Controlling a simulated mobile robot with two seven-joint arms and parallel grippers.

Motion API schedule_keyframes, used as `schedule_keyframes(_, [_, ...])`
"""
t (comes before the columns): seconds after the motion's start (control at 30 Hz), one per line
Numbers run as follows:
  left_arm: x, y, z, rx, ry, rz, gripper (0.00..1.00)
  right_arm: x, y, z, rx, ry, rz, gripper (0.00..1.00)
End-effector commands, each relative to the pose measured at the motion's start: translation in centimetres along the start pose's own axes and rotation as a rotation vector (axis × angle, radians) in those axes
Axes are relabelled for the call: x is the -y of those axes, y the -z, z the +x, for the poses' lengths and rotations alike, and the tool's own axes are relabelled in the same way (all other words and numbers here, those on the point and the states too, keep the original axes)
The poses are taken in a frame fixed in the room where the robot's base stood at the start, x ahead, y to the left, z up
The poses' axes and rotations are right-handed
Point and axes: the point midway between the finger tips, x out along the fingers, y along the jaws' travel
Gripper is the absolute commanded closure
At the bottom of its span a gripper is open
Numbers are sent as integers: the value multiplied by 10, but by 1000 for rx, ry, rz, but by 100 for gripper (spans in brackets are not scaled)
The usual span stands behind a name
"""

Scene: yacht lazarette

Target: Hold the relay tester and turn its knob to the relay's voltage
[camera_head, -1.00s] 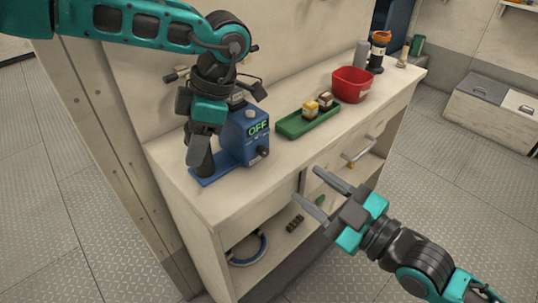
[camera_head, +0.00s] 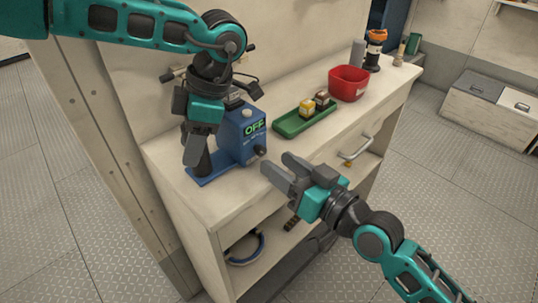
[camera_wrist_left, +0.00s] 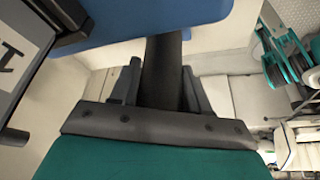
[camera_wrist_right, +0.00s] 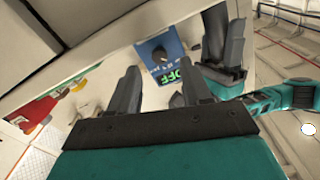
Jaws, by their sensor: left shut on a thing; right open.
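The blue relay tester (camera_head: 228,146) stands upright at the left end of the bench; its display reads OFF in green. My left gripper (camera_head: 198,153) is shut on the dark upright post at the tester's left, which also shows in the left wrist view (camera_wrist_left: 162,75). The dark knob (camera_head: 260,151) is on the tester's front, and it faces the camera in the right wrist view (camera_wrist_right: 158,53). My right gripper (camera_head: 277,164) is open and empty, just in front of the knob and apart from it. A yellow relay (camera_head: 306,108) and a dark brown relay (camera_head: 322,99) sit on the green tray (camera_head: 290,128).
A red bin (camera_head: 348,84) stands behind the tray, with an orange-topped dark item (camera_head: 375,50) farther back. The shelf below holds a blue coil (camera_head: 259,247).

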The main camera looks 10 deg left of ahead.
Motion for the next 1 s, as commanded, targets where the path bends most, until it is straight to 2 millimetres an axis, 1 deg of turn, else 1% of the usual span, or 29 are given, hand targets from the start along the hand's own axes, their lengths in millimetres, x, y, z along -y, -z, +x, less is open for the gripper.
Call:
schedule_keyframes(0.03, [0, 0, 0, 1, -1, -1, 98, 0, 0, 10, -1, 0, 0, 52])
schedule_keyframes(0.1, [0, 0, 0, 1, -1, -1, 98, 1, 0, 20, 0, 1, 0, 52])
schedule_keyframes(0.23, [0, 0, 0, 0, -1, -1, 98, 0, 0, 34, 0, 0, -2, 52])
schedule_keyframes(0.4, [0, 0, 0, 0, -1, -1, 98, 0, 0, 40, 1, 0, -3, 52])
schedule_keyframes(0.63, [0, 0, 0, 0, -1, -1, 98, 0, 0, 40, 1, 0, -3, 52])
schedule_keyframes(1.0, [0, 0, 0, 0, -1, -1, 98, 0, 0, 40, 1, 0, -3, 87])
